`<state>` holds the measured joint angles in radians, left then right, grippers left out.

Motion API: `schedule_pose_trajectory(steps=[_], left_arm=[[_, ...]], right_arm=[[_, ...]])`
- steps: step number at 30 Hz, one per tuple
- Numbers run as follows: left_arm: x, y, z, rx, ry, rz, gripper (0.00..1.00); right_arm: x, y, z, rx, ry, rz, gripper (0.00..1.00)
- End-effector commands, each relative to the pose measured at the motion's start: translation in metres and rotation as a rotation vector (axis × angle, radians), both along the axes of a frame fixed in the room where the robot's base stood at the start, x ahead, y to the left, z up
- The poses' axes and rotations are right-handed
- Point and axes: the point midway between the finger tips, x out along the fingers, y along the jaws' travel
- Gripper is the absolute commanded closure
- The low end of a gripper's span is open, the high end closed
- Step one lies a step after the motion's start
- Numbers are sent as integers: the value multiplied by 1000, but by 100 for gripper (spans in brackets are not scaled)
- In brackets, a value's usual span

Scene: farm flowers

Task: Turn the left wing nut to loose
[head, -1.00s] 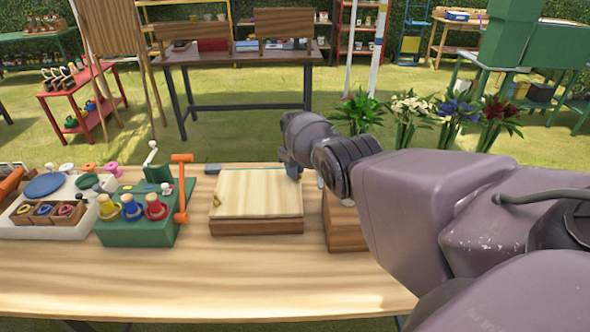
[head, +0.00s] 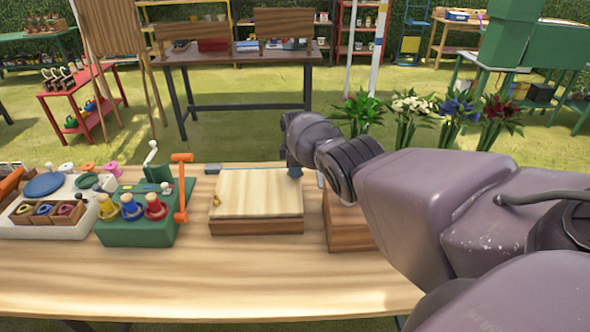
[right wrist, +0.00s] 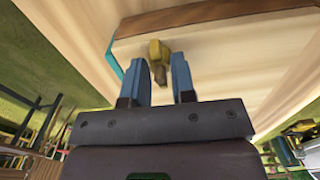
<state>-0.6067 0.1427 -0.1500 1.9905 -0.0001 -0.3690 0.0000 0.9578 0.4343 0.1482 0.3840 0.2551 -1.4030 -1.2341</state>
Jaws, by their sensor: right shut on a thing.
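A wooden flower press (head: 255,215) with a pale top board lies on the table. A small brass wing nut (head: 217,199) shows at its left side in the head view. My right gripper (head: 294,172) is at the press's back right corner, pointing down. In the right wrist view, my right gripper (right wrist: 160,68) has its blue fingers on either side of a brass wing nut (right wrist: 156,48) at the board's edge and is shut on it. The exact contact is partly hidden. My left gripper is not in view.
A green box with coloured knobs and an orange lever (head: 180,190) stands left of the press. A white tray (head: 60,215) is farther left. A wooden block (head: 345,225) stands right of the press, partly behind my right arm. The table's front is clear.

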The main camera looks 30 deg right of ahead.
Motion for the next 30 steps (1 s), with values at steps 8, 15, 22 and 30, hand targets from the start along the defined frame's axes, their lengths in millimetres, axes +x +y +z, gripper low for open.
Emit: schedule_pose_trajectory(steps=[8, 15, 22, 30], left_arm=[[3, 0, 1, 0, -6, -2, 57], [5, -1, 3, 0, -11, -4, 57], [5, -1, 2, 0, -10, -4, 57], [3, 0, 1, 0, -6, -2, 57]], right_arm=[[-1, 0, -1, 0, 4, 43, 100], [-1, 0, -1, 0, 4, 45, 100], [-1, 0, -1, -1, 3, 44, 59], [0, 0, 0, 0, 1, 44, 50]])
